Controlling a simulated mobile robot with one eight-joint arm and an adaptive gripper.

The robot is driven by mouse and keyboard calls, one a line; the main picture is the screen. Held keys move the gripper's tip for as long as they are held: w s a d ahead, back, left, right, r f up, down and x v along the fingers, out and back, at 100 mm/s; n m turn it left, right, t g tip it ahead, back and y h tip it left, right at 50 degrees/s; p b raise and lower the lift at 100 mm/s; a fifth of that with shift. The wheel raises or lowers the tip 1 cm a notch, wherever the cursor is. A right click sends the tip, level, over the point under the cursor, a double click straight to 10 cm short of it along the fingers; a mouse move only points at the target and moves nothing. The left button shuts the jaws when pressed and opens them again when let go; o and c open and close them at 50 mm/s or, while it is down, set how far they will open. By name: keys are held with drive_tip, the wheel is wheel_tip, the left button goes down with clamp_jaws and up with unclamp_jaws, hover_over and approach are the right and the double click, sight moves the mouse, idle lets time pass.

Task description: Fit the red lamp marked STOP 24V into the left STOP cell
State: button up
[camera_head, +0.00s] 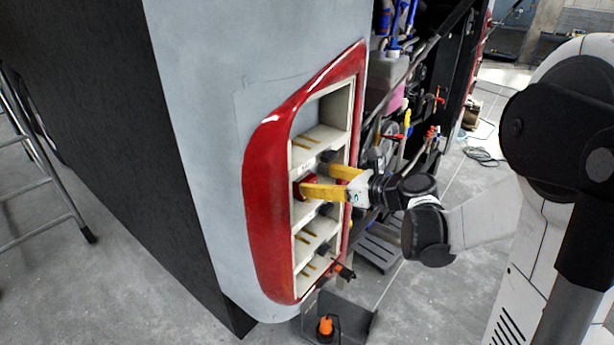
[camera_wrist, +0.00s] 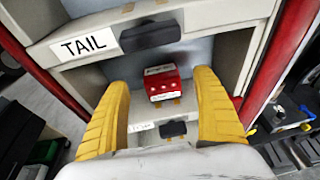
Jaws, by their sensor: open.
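The red lamp (camera_wrist: 162,85) sits inside a cell of the white housing in the wrist view. Its pale label is too small to read. In the head view a bit of the red lamp (camera_head: 305,181) shows beside my fingertips. My gripper (camera_head: 314,179) reaches into the housing with its two yellow fingers apart. In the wrist view the open gripper (camera_wrist: 163,92) has one finger on each side of the lamp, with visible gaps and no clear contact. The cell's label (camera_wrist: 143,126) is mostly hidden and cannot be read.
The red-rimmed housing (camera_head: 263,170) has several cells with dividing shelves. A TAIL label (camera_wrist: 90,44) and a black block (camera_wrist: 150,35) are on the shelf edge above. Another black block (camera_wrist: 173,129) sits lower. A dark tray (camera_head: 350,318) with an orange item stands below the housing.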

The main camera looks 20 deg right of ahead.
drive_tip(key=s+a+n+g+h, duration=0.3)
drive_tip(key=s+n+g+h, duration=0.2)
drive_tip(key=s+n, duration=2)
drive_tip(key=f+n+h, duration=0.1)
drive_tip(key=n+h, duration=0.2)
drive_tip(key=n, duration=0.1)
drive_tip(key=shift+n, duration=0.3)
wheel_tip(320, 180, down, 13)
drive_tip(key=b, duration=1.2)
